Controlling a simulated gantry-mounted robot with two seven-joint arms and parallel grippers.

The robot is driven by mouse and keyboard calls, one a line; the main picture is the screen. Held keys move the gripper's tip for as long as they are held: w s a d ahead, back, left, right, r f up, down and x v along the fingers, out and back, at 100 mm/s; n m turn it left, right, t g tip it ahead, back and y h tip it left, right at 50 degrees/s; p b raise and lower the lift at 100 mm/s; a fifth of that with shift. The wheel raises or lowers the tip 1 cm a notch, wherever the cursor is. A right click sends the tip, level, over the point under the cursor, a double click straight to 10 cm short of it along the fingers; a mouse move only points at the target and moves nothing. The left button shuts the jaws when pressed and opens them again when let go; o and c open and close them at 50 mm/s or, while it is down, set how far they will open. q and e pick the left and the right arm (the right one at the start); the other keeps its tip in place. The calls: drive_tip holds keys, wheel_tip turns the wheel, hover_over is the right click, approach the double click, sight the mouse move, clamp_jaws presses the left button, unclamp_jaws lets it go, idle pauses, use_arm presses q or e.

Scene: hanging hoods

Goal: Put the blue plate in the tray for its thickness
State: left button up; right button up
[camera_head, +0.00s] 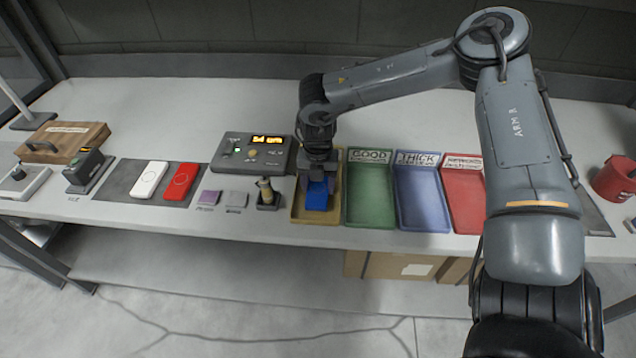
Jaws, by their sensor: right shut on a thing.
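The blue plate (317,195) is held by my right gripper (318,178), which points down over the yellow-brown tray (316,220). The gripper is shut on the plate. Whether the plate touches the tray floor, I cannot tell. This tray's label is hidden behind my arm. To its right are a green tray (369,205) labelled GOOD, a blue tray (421,205) labelled THICK and a red tray (464,205) whose label is hard to read. These three trays look empty. My left gripper is not in view.
A grey console (253,154) with a lit display stands left of the trays. A small holder (267,196), white and red flat pads (181,181), and a wooden box (65,143) lie further left. A red round container (615,178) stands at the far right.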

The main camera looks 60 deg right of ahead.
drive_tip(key=o, duration=1.2)
drive_tip(key=shift+o, duration=0.2)
